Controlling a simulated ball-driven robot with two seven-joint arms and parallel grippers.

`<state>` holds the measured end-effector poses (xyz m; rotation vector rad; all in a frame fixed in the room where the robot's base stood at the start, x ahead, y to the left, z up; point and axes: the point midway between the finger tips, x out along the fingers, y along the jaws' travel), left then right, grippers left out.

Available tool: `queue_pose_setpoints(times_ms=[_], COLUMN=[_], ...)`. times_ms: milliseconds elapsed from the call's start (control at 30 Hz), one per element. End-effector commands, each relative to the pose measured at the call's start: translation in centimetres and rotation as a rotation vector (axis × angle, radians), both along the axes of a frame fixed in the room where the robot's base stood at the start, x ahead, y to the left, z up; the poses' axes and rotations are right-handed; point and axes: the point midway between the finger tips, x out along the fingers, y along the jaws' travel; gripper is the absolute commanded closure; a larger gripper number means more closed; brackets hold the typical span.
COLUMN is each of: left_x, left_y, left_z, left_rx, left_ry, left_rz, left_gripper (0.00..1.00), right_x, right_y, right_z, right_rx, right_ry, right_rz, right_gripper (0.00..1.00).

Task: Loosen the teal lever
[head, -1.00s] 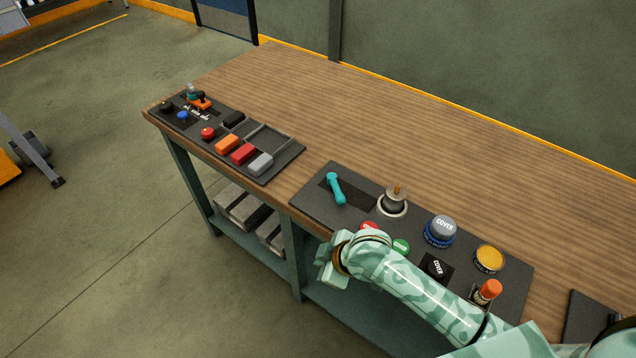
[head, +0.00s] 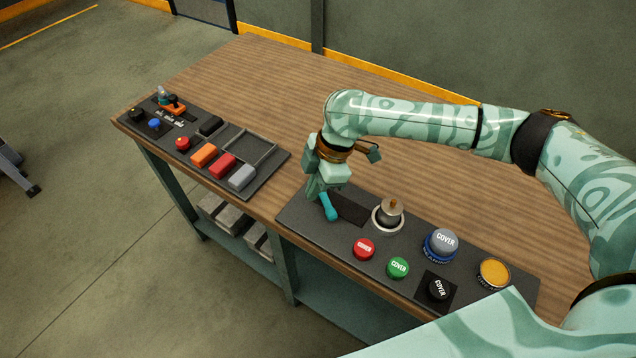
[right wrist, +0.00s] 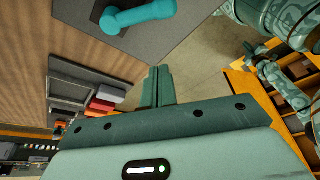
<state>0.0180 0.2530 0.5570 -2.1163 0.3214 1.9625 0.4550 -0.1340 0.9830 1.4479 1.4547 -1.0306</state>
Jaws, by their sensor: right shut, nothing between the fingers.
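The teal lever (head: 329,208) lies on the dark control panel (head: 291,214), its lower end showing and its upper end hidden behind my right gripper in the head view. It also shows in the right wrist view (right wrist: 140,15), with a round hub at one end. My right gripper (head: 313,194) is over the left end of the panel, pointing down beside the lever. In the right wrist view its fingers (right wrist: 160,72) are together and empty, a little apart from the lever in the picture. My left gripper is not in view.
A second panel (head: 262,172) is at left. The wooden tabletop (head: 240,85) behind is clear.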

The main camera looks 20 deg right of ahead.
Motion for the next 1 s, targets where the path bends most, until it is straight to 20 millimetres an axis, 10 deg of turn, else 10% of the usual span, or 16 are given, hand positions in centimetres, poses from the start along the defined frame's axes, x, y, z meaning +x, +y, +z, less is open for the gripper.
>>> queue_pose_setpoints(times_ms=[333,1000], left_x=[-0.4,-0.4], left_y=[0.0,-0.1], left_z=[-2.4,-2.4], left_rx=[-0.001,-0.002], left_ry=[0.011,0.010], left_rz=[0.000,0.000], left_gripper=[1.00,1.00], right_x=[0.0,0.0], right_y=[2.2,-1.7], right_z=[-7.1,-6.5], right_rx=[0.000,0.001], right_ry=[0.000,-0.002], right_rz=[-0.001,-0.001], right_gripper=[1.00,1.00])
